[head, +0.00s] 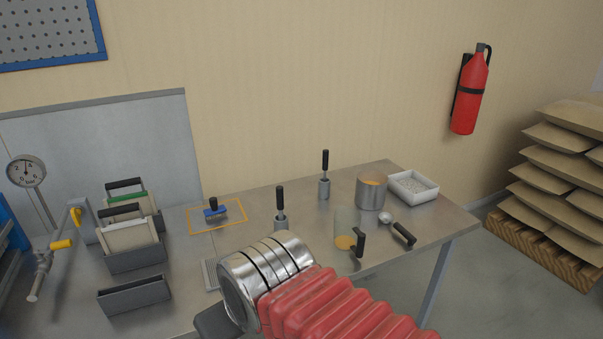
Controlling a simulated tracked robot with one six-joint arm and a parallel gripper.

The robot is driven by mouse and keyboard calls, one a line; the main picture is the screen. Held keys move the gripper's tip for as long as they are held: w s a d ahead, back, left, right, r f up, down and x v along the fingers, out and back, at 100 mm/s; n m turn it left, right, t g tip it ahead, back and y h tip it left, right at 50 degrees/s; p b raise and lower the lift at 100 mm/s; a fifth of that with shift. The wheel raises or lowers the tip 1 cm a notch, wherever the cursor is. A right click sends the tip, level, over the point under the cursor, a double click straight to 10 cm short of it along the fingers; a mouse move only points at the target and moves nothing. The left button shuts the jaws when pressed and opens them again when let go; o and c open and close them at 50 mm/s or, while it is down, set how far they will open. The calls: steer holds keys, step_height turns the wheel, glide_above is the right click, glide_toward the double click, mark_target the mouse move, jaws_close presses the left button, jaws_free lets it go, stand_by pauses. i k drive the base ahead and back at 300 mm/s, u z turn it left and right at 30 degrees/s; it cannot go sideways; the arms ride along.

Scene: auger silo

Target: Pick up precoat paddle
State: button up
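Two upright tools with black handles stand in small grey metal holders on the steel table. One tool (280,199) is nearer and left; the other tool (325,162) is farther back and right. Their lower ends are hidden in the holders, so I cannot tell which is the precoat paddle. My arm, with steel rings and a red bellows, crosses the lower middle of the head view. Only a dark grey part of my gripper (218,319) shows at the bottom, in front of the holders and apart from them. Its fingers are not clearly visible.
On the table (300,218) are a glass beaker (347,221), metal pot (371,193), white tray (413,186), ladle (398,230) and blue scraper (214,210) inside an orange outline. Grey racks (137,257) and a gauge (27,171) stand left. Sacks (570,150) are stacked right.

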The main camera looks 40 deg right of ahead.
mark_target(325, 174)
steer(key=u, duration=1.7)
steer(key=k, duration=1.55)
steer(key=z, duration=1.55)
